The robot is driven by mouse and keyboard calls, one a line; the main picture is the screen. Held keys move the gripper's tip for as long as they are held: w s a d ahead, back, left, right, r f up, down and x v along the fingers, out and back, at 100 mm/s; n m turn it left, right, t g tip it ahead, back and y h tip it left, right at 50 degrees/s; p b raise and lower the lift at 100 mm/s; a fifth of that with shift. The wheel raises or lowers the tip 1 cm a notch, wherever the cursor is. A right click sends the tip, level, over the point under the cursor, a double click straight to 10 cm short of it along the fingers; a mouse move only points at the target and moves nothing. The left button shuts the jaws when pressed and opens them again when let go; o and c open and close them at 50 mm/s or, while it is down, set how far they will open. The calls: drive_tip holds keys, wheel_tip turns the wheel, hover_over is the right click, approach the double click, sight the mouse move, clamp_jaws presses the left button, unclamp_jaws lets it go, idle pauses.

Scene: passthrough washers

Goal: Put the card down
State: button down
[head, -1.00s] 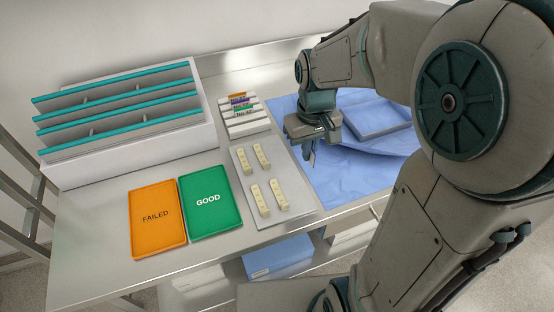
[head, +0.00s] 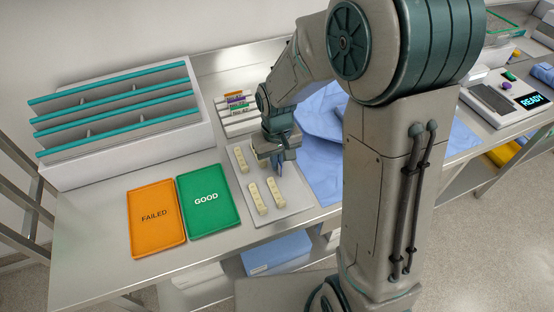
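My gripper (head: 279,163) is over the upper right part of a grey tray (head: 292,207) with cream bar-shaped pieces (head: 257,198), pointing down. It hides the spot where one of the pieces lay. Its fingers are too small and dark to tell whether they are open or shut, and I cannot make out a card between them. Small cards with orange, purple and green edges (head: 240,101) stand in a white slotted holder (head: 240,127) behind the tray.
An orange FAILED tray (head: 157,232) and a green GOOD tray (head: 208,220) lie at the front left. A white rack with teal-edged shelves (head: 120,158) stands behind them. Blue cloth (head: 322,178) lies to the right. A device reading READY (head: 507,101) is farther right.

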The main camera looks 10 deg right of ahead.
drive_tip(key=shift+f, duration=0.1)
drive_tip(key=shift+f, duration=0.15)
drive_tip(key=c, duration=1.7)
unclamp_jaws()
